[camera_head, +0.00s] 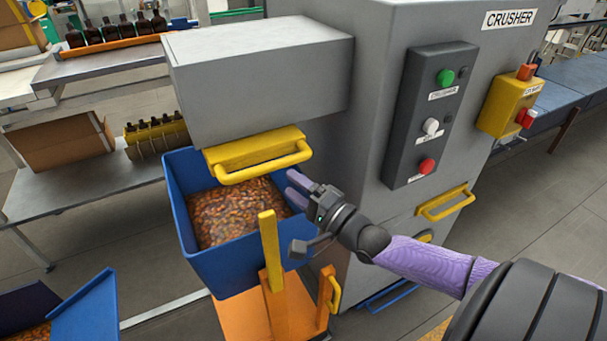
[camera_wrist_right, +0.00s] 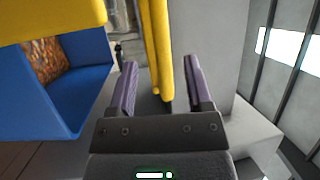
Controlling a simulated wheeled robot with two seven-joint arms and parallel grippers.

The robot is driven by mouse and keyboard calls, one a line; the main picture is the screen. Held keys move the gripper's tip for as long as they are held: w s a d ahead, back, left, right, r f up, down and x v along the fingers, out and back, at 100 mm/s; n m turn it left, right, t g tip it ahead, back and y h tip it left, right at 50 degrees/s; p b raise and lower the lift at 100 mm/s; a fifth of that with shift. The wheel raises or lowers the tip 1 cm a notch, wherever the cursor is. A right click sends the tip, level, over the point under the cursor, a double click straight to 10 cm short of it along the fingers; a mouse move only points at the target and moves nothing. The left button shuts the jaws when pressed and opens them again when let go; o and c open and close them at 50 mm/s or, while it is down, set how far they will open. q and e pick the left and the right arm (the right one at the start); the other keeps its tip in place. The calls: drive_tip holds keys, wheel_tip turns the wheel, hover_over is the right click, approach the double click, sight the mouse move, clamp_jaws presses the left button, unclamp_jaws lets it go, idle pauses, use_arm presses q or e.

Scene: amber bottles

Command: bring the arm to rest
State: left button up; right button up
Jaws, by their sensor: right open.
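My right gripper (camera_head: 297,190) is open and empty, in front of the grey crusher and at the right rim of a blue bin. Its two purple-grey fingers show apart in the right wrist view (camera_wrist_right: 160,85). A yellow bar handle (camera_head: 268,172) under the crusher's box-shaped chute is up and left of the gripper in the head view. In the right wrist view, yellow bars (camera_wrist_right: 160,50) stand beyond and between the fingers, and I cannot tell how far off they are. My left gripper is not in view.
The blue bin (camera_head: 180,200) holds amber pieces and stands by an orange cart (camera_head: 300,310) with a yellow post. The crusher (camera_head: 375,60) carries a button panel (camera_head: 430,110). Shelves with amber bottles (camera_head: 115,30) stand at left. Grey floor (camera_head: 540,220) is open at right.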

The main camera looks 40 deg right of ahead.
drive_tip(key=v, duration=0.2)
drive_tip(key=shift+s, duration=0.3)
drive_tip(key=s+f+n+g+h, duration=0.2)
drive_tip(key=s+f+n+g, duration=0.4)
drive_tip(key=f, duration=0.8)
drive_tip(key=s+f+n+g+h, duration=0.2)
drive_tip(key=s+f+g, duration=0.35)
drive_tip(key=f, duration=0.85)
drive_tip(key=s+a+f+n+g, duration=0.2)
drive_tip(key=s+a+f+n, duration=0.1)
drive_tip(key=s, duration=0.5)
drive_tip(key=s+a+f+n+g, duration=0.3)
drive_tip(key=s+a+f, duration=0.1)
drive_tip(key=s, duration=0.3)
drive_tip(key=s+a+f+n+g, duration=0.3)
drive_tip(key=s+a+f+n, duration=0.1)
drive_tip(key=s, duration=0.4)
drive_tip(key=shift+s+a+f+y, duration=0.3)
drive_tip(key=shift+a, duration=0.15)
